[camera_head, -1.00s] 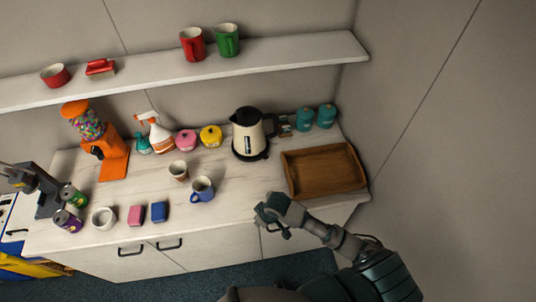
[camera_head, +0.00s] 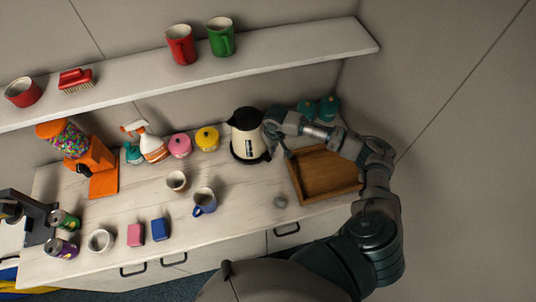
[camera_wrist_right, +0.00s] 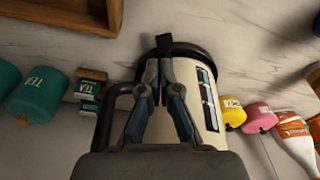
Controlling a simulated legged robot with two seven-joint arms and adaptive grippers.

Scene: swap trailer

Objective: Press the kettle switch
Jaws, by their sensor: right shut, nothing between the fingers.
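The cream kettle (camera_head: 248,143) with a black lid and black base stands on the counter near the wall. In the right wrist view the kettle (camera_wrist_right: 200,110) fills the middle, with its dark handle to the left. My right gripper (camera_head: 272,120) is at the kettle's right side, by the handle. My left gripper is not in view.
A wooden tray (camera_head: 325,178) lies below my right forearm. Teal canisters (camera_head: 328,108) stand behind the arm. Pink (camera_head: 180,146) and yellow (camera_head: 207,139) pots stand left of the kettle. A shelf (camera_head: 290,52) runs above.

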